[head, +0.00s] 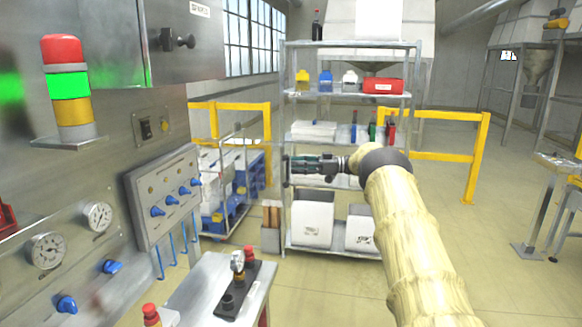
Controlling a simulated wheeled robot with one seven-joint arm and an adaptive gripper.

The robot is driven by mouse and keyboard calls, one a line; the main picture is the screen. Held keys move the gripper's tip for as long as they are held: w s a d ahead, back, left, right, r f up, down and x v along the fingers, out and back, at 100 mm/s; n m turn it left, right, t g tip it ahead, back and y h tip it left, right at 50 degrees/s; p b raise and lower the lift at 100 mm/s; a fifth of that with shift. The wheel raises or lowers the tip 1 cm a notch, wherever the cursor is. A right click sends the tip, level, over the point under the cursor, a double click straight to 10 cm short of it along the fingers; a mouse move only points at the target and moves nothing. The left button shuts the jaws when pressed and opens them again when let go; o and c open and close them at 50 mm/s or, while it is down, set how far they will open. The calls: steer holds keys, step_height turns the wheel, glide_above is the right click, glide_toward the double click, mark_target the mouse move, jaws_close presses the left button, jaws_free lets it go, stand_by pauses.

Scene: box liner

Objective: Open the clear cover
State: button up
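I cannot make out a clear cover with certainty in the head view. The grey machine (75,160) with its controls fills the left side. My gripper (287,169) is dark and small at the end of my sleeved arm, near the middle of the picture and pointing left. It appears in front of the shelf rack and well apart from the machine face. Its fingers are too small to tell open from shut, and I see nothing held in it.
A small metal table (205,290) with a black fixture stands below the machine. A signal tower (68,85) shows green. A valve panel (165,197) sticks out. A shelf rack (345,127) and yellow railings (440,155) stand behind.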

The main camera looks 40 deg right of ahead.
steer(key=w+v, duration=0.1)
steer(key=v, duration=0.7)
steer(key=shift+s+d+f, duration=0.25)
steer(key=shift+d+f, duration=0.15)
steer(key=shift+d, duration=0.2)
steer(key=shift+r, duration=0.25)
